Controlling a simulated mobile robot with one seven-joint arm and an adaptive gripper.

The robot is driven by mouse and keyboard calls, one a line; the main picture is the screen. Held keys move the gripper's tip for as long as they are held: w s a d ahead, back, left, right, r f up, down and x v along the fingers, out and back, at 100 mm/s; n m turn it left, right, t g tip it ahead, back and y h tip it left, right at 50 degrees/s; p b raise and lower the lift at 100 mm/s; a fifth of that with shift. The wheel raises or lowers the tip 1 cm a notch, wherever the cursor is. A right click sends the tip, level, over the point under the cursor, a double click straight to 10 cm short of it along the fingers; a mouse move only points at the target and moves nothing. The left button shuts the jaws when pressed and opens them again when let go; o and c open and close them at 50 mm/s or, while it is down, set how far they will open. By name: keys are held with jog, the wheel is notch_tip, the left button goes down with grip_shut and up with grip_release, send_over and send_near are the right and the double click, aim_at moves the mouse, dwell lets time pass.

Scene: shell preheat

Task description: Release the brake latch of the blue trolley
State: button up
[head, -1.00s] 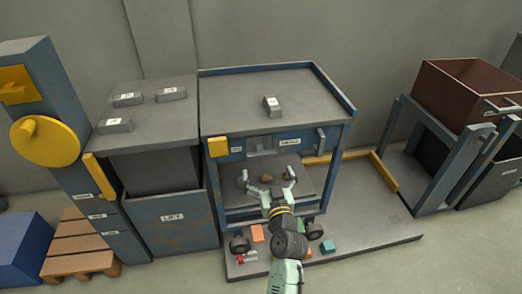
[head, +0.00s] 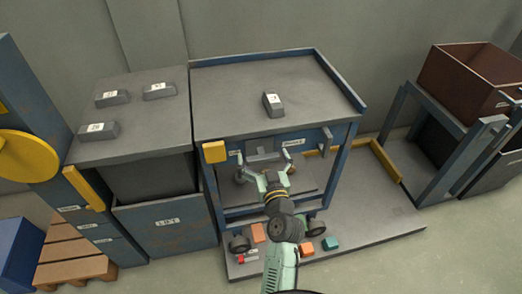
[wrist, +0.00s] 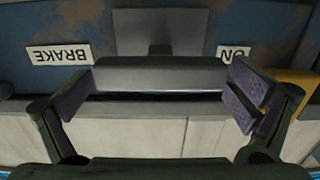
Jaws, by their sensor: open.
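The blue trolley (head: 208,185) has a grey flat top and stands ahead of me. Its brake latch (head: 262,145) is a grey plate with a wide crossbar on the front panel. In the wrist view the latch bar (wrist: 160,75) lies between an upside-down BRAKE label (wrist: 60,54) and an ON label (wrist: 233,54). My gripper (head: 264,163) is open at the trolley's front, its fingers spread around the bar. In the wrist view my gripper (wrist: 160,98) has one finger by each end of the bar; I cannot tell whether they touch it.
A grey block (head: 273,105) lies on the trolley top. The LIFT unit (head: 165,228) stands close on the left, with several blocks above. A yellow rail (head: 385,160) and a frame with a brown bin (head: 468,85) are on the right. Coloured blocks lie by the trolley's wheels.

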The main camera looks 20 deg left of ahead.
jog(key=shift+c, duration=0.4)
jog(key=c, duration=1)
jog(key=shift+d+m, duration=0.1)
jog(key=shift+m, duration=0.3)
jog(key=m, duration=0.3)
jog(key=shift+d+m, duration=0.15)
jog(key=shift+m, duration=0.15)
jog(key=m, duration=0.2)
jog(key=m+p, duration=0.1)
jog(key=m, duration=0.1)
jog(key=shift+w+d+m, duration=0.15)
jog(key=shift+m, duration=0.15)
jog(key=m+p, duration=0.1)
jog(key=m, duration=0.3)
jog(key=shift+w+f+m, duration=0.1)
jog(key=shift+f+m, duration=0.05)
jog(key=shift+m, duration=0.15)
jog(key=shift+d+f+m+p, duration=0.15)
jog(key=shift+m+p, duration=0.35)
jog(key=shift+m, duration=0.55)
jog(key=shift+a+f+m+p, duration=0.1)
jog(key=shift+m+p, duration=0.4)
jog(key=shift+m, duration=0.55)
